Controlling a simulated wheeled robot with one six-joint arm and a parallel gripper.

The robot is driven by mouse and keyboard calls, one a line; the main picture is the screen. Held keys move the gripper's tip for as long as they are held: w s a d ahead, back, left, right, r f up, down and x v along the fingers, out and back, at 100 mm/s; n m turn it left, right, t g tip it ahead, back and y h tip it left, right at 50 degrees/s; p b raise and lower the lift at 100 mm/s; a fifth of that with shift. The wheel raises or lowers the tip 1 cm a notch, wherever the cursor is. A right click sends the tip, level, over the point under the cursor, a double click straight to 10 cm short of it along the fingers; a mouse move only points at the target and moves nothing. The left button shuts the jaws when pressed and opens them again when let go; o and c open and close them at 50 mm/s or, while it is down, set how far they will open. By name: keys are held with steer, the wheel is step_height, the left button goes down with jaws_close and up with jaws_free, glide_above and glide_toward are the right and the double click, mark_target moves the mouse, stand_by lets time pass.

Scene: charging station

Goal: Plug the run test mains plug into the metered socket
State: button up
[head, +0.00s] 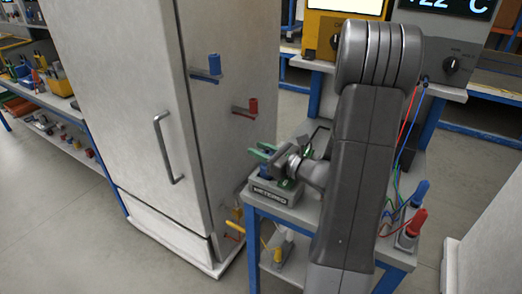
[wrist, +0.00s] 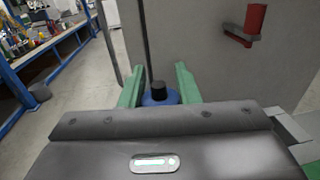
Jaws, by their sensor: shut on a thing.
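My gripper (head: 262,152), with green fingers, is at the left edge of the blue-framed stand, just above the grey box labelled METERED (head: 266,194). The wrist view shows the two green fingers (wrist: 158,84) on either side of a blue mains plug (wrist: 160,98) with a black top. My gripper is shut on this plug. The lower part of the plug is hidden behind the gripper body. Some blue shows under the fingers in the head view. The socket opening is hidden, and I cannot tell whether the plug is in it or above it.
A tall grey cabinet (head: 115,75) with a handle stands left of the stand. Blue (head: 214,64) and red (head: 252,106) parts stick out from its side. Red and blue leads (head: 410,120) hang at the right of my arm, near a blue-and-red terminal block (head: 409,230).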

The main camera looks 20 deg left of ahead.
steer(key=shift+f+b, duration=0.6)
steer(key=shift+f, duration=0.25)
steer(key=o, duration=1.1)
steer(key=shift+c, duration=0.2)
steer(key=s+d, duration=0.2)
steer(key=d, duration=1.1)
steer(key=shift+s+d, duration=0.25)
steer(key=shift+d, duration=0.05)
steer(key=shift+a, duration=0.1)
steer(key=a, duration=0.4)
steer(key=w+a, duration=0.1)
steer(key=a, duration=0.4)
steer(key=w+a, duration=0.1)
steer(key=a, duration=0.3)
steer(key=shift+w+a, duration=0.2)
steer(key=shift+w, duration=0.05)
steer(key=shift+r, duration=0.25)
